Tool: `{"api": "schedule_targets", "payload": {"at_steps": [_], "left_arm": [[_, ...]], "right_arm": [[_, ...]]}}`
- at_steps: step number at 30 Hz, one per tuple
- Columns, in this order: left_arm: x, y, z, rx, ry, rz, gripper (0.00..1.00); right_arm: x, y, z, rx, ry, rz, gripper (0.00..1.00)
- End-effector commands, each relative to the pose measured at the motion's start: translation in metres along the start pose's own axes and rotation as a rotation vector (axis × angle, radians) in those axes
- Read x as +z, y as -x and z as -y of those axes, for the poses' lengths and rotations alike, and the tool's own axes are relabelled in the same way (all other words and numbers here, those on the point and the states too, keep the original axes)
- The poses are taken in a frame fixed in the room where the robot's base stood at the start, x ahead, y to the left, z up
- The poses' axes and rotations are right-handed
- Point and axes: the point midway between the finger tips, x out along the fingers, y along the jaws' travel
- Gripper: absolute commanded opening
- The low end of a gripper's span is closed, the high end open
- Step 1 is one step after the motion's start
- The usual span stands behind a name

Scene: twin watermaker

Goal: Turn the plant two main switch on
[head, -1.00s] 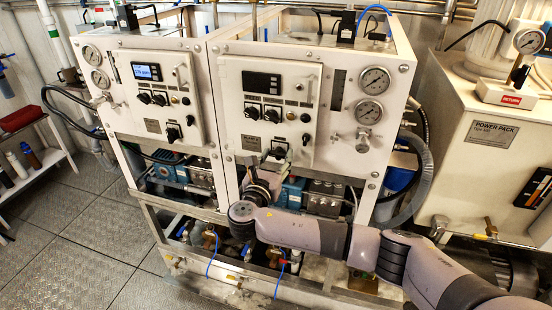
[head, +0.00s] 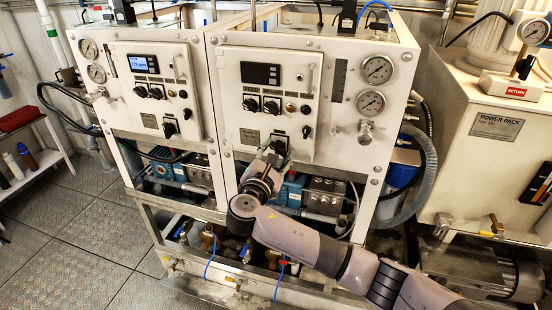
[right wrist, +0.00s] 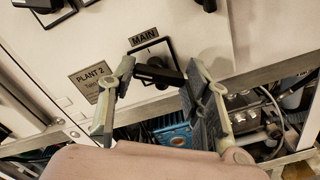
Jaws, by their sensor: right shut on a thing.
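The plant two panel (head: 290,75) is the right one of two white panels, and its small display (head: 261,74) is dark. The MAIN switch (right wrist: 156,73), a black handle in a black square frame, sits beside the PLANT 2 label (right wrist: 90,82). Its handle lies nearly crosswise, tilted slightly down to the right in the right wrist view. My right gripper (right wrist: 160,82) has one finger at each end of the handle and is shut on it. In the head view my right gripper (head: 274,152) covers most of the switch. My left gripper is not in view.
The left panel (head: 150,90) has a lit display. Small black knobs (head: 261,104) sit above the MAIN switch. Gauges (head: 371,103) and a valve (head: 365,131) are to the right. Pipes and a blue block (right wrist: 176,136) lie below the panel. A power pack (head: 490,160) stands at right.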

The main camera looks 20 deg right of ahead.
Motion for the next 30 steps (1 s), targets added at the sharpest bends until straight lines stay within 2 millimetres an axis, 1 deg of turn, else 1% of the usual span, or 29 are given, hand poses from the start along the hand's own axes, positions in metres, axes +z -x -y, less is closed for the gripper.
{"api": "schedule_targets", "payload": {"at_steps": [1,18,24,30], "left_arm": [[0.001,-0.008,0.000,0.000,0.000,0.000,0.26],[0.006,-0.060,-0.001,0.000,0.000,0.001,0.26],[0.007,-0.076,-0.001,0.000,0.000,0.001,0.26],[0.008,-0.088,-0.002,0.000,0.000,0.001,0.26]], "right_arm": [[-0.005,0.001,0.003,-0.002,-0.046,-0.003,0.17],[-0.009,0.001,0.005,-0.003,-0.584,-0.003,0.17],[-0.010,0.001,0.005,-0.003,-0.747,-0.003,0.17],[-0.010,0.001,0.004,-0.004,-0.869,-0.003,0.17]]}}
